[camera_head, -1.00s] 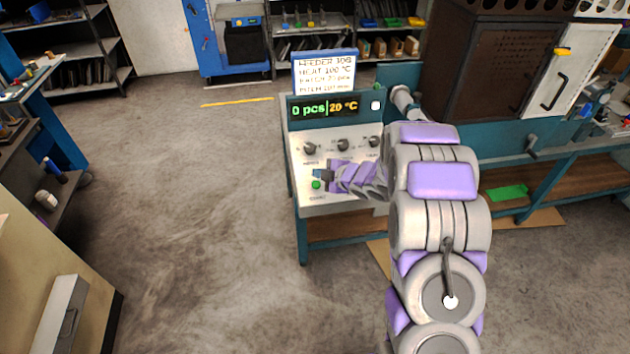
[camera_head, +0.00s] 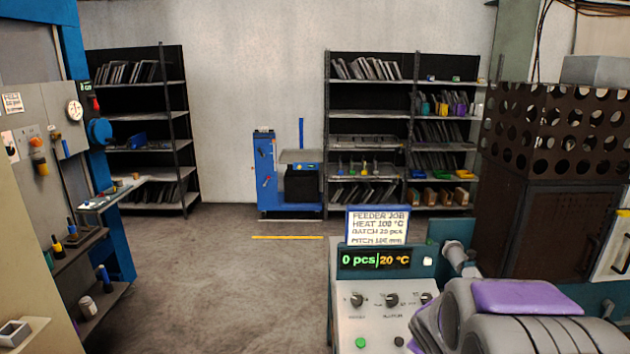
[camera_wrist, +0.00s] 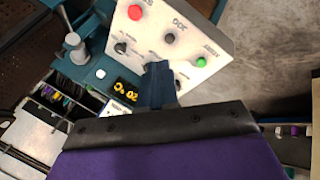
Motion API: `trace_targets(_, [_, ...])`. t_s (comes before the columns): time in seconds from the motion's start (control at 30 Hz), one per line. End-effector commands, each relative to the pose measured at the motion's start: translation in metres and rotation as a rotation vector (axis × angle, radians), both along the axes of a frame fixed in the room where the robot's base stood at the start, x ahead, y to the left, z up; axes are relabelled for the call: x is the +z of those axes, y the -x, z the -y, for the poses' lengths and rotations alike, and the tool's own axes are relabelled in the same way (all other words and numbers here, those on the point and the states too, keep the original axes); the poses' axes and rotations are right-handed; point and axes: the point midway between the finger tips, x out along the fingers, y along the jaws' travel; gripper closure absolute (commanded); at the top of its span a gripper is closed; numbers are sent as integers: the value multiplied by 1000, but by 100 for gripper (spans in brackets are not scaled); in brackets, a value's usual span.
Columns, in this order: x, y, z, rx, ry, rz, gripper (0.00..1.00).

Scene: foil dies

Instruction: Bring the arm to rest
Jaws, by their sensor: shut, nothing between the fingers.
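My arm (camera_head: 520,310) shows in grey and purple at the lower right of the head view, in front of the right side of the control panel. The gripper itself is out of that view. In the wrist view my gripper (camera_wrist: 157,85) shows as dark blue fingers, shut and empty. Behind it is the white control panel (camera_wrist: 215,45) with a red button (camera_wrist: 135,12), dark knobs and a green button (camera_wrist: 201,62). I cannot tell the gap to the panel, and no contact is clear.
The panel display (camera_head: 375,260) reads 0 pcs and 20 °C, below a job sign (camera_head: 377,226). A dark perforated cabinet (camera_head: 540,180) stands at right. Shelves (camera_head: 370,115) and a blue machine (camera_head: 266,170) stand at the back. Open floor (camera_head: 220,285) lies left of the panel.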

Motion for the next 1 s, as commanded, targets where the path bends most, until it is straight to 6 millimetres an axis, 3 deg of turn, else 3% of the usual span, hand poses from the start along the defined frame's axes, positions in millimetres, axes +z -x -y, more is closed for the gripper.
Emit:
trace_targets(0.27, [27, 129, -16, -337, -122, -189, 100])
trace_targets(0.6, [38, 300, -78, -632, -303, -496, 100])
trace_targets(0.7, [40, 335, -95, -675, -338, -569, 100])
trace_targets(0.8, [42, 358, -105, -700, -359, -621, 100])
trace_targets(1.0, [43, 371, -112, -714, -371, -649, 100])
